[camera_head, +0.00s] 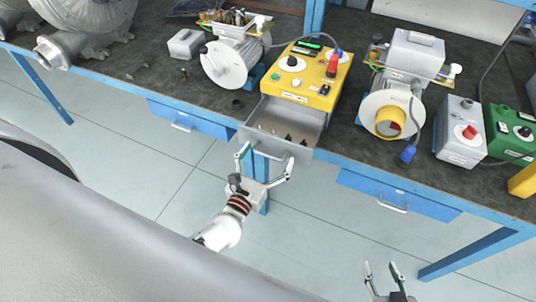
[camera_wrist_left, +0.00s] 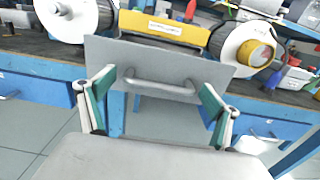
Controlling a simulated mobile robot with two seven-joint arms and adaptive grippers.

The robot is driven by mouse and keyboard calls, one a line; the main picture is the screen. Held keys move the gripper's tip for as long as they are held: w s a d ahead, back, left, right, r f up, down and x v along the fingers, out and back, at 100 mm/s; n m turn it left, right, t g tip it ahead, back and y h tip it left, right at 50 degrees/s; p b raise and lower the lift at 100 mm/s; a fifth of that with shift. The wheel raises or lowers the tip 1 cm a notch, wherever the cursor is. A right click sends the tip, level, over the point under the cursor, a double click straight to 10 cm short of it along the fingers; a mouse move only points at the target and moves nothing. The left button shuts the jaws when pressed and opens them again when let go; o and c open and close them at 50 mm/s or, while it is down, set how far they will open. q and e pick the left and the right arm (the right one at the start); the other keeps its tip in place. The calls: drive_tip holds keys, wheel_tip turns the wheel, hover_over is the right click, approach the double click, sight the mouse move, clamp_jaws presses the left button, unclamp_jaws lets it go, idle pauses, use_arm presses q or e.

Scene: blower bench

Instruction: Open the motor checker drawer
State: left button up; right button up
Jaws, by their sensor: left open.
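The yellow motor checker (camera_head: 310,75) stands on the bench with knobs and a red switch on top. Its grey drawer (camera_head: 285,122) is pulled out below the front, and several small dark items lie inside. My left gripper (camera_head: 266,163) is open just in front of the drawer front. In the left wrist view the drawer's bar handle (camera_wrist_left: 160,86) sits between the spread fingers of my left gripper (camera_wrist_left: 158,100), with no finger visibly closed on it. My right gripper (camera_head: 383,268) shows at the bottom edge, its fingers apart and empty, away from the bench.
A motor (camera_head: 228,62) stands left of the checker and another (camera_head: 393,108) right of it. Grey (camera_head: 460,132) and green (camera_head: 510,132) control boxes stand further right. Blue bench drawers (camera_head: 190,118) hang under the bench edge. The floor in front is clear.

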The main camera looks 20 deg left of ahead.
use_arm(q)
drive_tip(key=s, duration=1.2)
drive_tip(key=shift+a, duration=0.2)
drive_tip(key=s+d+f+m+g+h, duration=0.1)
drive_tip(key=d+m+h, duration=0.2)
drive_tip(key=m, duration=0.8)
drive_tip(key=d+f+m+g+h, duration=0.2)
drive_tip(key=d+m, duration=0.1)
drive_tip(key=m, duration=0.9)
drive_tip(key=s+a+f+m+g+y, duration=0.1)
drive_tip(key=f+m, duration=0.3)
drive_tip(key=m, duration=0.4)
drive_tip(key=s+a+f+m+g+y, duration=0.1)
drive_tip(key=s+a+f+m+g, duration=0.1)
drive_tip(key=m, duration=0.7)
wheel_tip(320, 180, down, 3)
drive_tip(key=shift+s+a+g+y, duration=0.15)
drive_tip(key=shift+a+g+y, duration=0.35)
drive_tip(key=shift+a, duration=0.65)
